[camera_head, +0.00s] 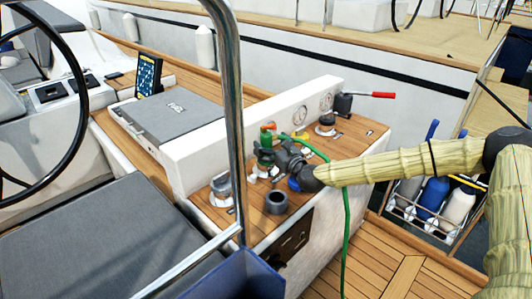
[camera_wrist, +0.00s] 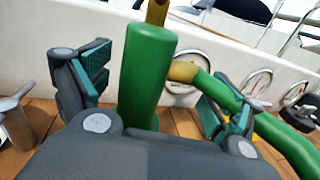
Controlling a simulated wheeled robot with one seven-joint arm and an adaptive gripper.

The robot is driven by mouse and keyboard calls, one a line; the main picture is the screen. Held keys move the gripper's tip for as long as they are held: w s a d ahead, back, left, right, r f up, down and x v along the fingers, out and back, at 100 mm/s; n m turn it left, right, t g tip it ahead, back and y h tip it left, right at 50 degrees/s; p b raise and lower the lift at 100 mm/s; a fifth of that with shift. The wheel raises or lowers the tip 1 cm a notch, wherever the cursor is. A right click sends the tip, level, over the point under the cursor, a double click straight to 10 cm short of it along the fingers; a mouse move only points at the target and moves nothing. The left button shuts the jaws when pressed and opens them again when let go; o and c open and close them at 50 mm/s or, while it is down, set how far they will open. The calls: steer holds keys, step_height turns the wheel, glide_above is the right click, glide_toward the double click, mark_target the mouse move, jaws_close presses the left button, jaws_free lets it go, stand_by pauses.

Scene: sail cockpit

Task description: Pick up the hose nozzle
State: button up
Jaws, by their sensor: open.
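The hose nozzle (camera_wrist: 147,75) is a green upright cylinder with a brass tip and a brass side fitting that joins a green hose (camera_wrist: 228,95). In the head view the nozzle (camera_head: 266,138) stands on the wooden counter top, partly hidden by my gripper (camera_head: 268,157). In the wrist view my gripper (camera_wrist: 155,95) is open, with one finger left of the nozzle and the other to its right, by the hose. Gaps show on both sides of the nozzle. Its lower end is hidden behind the gripper body.
A winch (camera_head: 221,188) and a dark grey cup (camera_head: 277,202) stand on the counter's near side. A white wall with gauges (camera_head: 326,102) rises behind. A red-handled lever (camera_head: 368,95) is at the far right. A steel post (camera_head: 233,110) stands in front, left of the nozzle.

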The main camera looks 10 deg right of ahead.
steer(key=shift+w, duration=0.1)
steer(key=c, duration=1.5)
steer(key=shift+r, duration=0.15)
